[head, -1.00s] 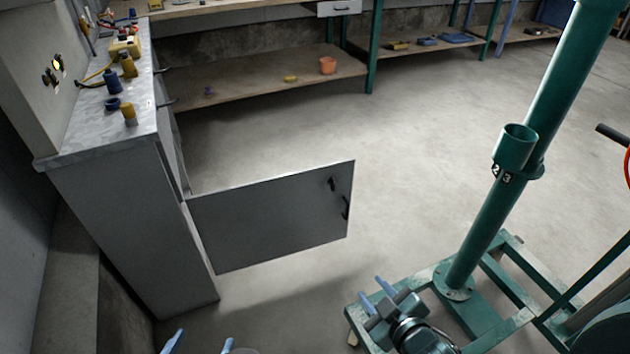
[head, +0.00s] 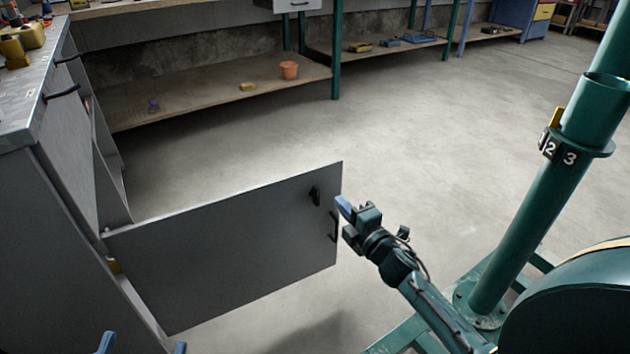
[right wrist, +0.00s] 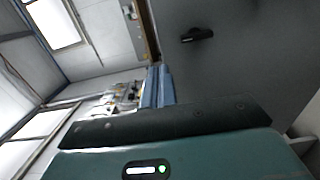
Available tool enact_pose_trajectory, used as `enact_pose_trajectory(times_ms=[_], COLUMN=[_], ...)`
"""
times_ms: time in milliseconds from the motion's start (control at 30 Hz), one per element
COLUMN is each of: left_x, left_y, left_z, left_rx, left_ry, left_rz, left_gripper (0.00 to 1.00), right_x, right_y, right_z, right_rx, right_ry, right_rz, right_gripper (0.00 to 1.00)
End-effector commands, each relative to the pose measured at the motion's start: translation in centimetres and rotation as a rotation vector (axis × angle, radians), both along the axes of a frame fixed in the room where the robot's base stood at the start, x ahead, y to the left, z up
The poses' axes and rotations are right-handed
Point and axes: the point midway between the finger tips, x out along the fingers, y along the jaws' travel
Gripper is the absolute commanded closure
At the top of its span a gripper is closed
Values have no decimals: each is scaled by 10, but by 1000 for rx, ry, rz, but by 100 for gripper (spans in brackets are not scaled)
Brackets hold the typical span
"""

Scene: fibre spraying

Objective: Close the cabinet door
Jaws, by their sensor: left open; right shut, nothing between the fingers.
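The grey cabinet (head: 45,255) stands at the left in the head view. Its grey door (head: 230,250) is swung wide open, reaching out to the right from the cabinet's front. The door has a dark latch (head: 315,195) and a dark handle (head: 333,227) near its free edge. My right gripper (head: 344,207) is shut and empty beside that free edge; I cannot tell if it touches. In the right wrist view the shut fingers (right wrist: 157,87) are beside the door panel (right wrist: 225,75) with its dark latch (right wrist: 198,35). My left gripper (head: 143,346) is open at the bottom edge, below the door.
A green post (head: 530,200) on a green base stands at the right. A low wooden shelf (head: 200,100) with an orange pot (head: 289,70) runs along the back wall. The floor (head: 430,130) between door, shelf and post is clear.

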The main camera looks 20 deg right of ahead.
Motion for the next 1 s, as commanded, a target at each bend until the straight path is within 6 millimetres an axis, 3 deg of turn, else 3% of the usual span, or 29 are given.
enact_pose_trajectory(times_ms=[300, 500, 700, 1000], left_x=[3, 3, 3, 4], left_y=[-3, -5, -6, -6], left_z=[-4, -5, -4, 2], left_rx=[-49, -83, -102, -107], left_ry=[-5, -4, 1, -11], left_rz=[-15, -27, -33, -36], left_gripper=[28, 28, 28, 28], right_x=[68, 101, 117, 120], right_y=[4, 6, 7, 7], right_z=[-1, -1, -1, 0], right_rx=[1, 3, 4, 4], right_ry=[-4, -2, 0, 1], right_rz=[0, -1, -1, 0], right_gripper=[100, 100, 100, 100])
